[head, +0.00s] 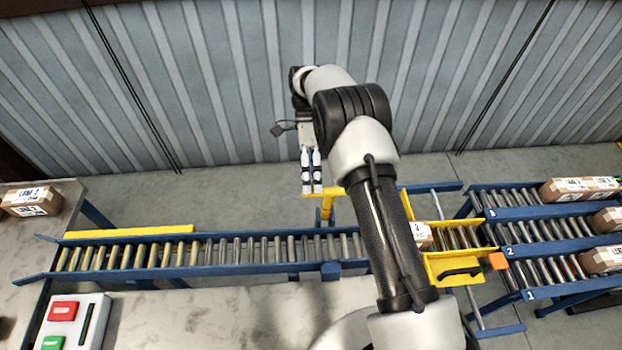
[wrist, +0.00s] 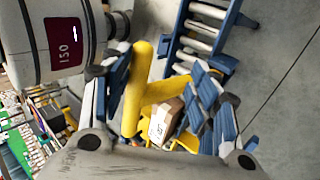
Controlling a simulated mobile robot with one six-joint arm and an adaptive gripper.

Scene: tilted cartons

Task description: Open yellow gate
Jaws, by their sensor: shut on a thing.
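The yellow gate (head: 327,208) shows as a yellow post with a bar at its top, beside the far side of the roller conveyor. My gripper (head: 312,190) points down at this bar, its two fingers close to it. In the wrist view, the yellow bar of the gate (wrist: 165,91) lies between the two blue-padded fingers of my gripper (wrist: 162,86), and the gripper is shut on it. My arm hides the conveyor and whatever part of the gate lies right of the post.
The roller conveyor (head: 230,254) runs left, empty. A carton (head: 421,236) sits by a yellow carriage (head: 462,268) with a black handle, right of my arm. Numbered lanes hold cartons (head: 581,189). A button box (head: 70,322) is front left; a carton (head: 32,200) lies far left.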

